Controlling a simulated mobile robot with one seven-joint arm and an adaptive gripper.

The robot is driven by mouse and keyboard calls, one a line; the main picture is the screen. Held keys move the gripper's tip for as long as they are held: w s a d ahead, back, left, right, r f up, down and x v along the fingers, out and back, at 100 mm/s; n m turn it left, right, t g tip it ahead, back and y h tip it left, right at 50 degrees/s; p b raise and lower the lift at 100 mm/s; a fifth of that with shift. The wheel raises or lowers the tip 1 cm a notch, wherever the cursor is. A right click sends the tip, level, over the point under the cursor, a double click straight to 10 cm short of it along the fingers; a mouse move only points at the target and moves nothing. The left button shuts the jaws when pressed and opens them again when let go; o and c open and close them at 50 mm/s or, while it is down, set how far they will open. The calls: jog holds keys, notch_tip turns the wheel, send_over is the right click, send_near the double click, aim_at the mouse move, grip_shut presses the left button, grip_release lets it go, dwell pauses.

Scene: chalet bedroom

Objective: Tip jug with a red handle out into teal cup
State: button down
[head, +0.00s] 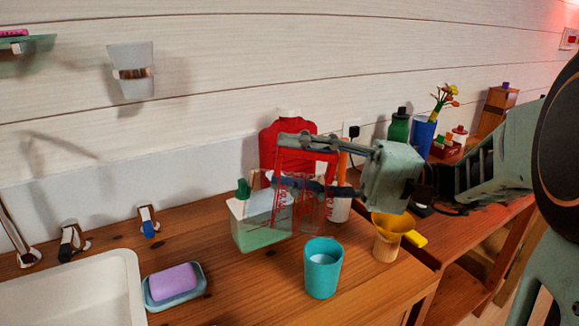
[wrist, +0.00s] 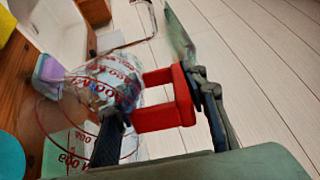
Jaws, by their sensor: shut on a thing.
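The clear jug with red print (head: 298,207) is held above the wooden counter, up and to the left of the teal cup in the head view. My gripper (head: 280,160) is shut on its red handle (wrist: 180,98). The jug body (wrist: 95,100) fills the left middle of the wrist view. It looks roughly upright or slightly tilted; its contents cannot be made out. The teal cup (head: 320,275) stands upright on the counter, apart from the jug, with a pale patch inside. Part of it shows at the wrist view's left edge (wrist: 10,157).
A green-and-white container (head: 247,236) stands behind the jug, and a red bottle (head: 270,140) beyond it. A yellow funnel-shaped thing (head: 390,228) is right of the cup. A soap dish (head: 175,297) and sink (head: 90,290) are left. Counter in front of the container is clear.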

aim_at(329, 163)
jog(key=shift+w+d+r+y+b, duration=0.1)
jog(key=shift+d+y+b, duration=0.1)
jog(key=shift+d+y, duration=0.2)
jog(key=shift+d+r+y+b, duration=0.15)
jog(key=shift+d+y, duration=0.15)
jog(key=shift+d, duration=0.2)
jog(key=shift+p, duration=0.3)
jog(key=shift+w+d+y+p, duration=0.1)
jog(key=shift+d+y+p, duration=0.2)
jog(key=shift+p, duration=0.45)
jog(key=shift+d+r+p, duration=0.15)
jog(key=shift+d+p, duration=0.2)
jog(key=shift+p, duration=0.4)
jog(key=shift+a, duration=0.1)
jog(key=shift+a+h+p, duration=0.4)
jog(key=shift+a+p, duration=0.3)
jog(key=shift+p, duration=0.1)
jog(key=shift+a+f, duration=0.25)
jog(key=shift+a, duration=0.05)
jog(key=shift+s, duration=0.2)
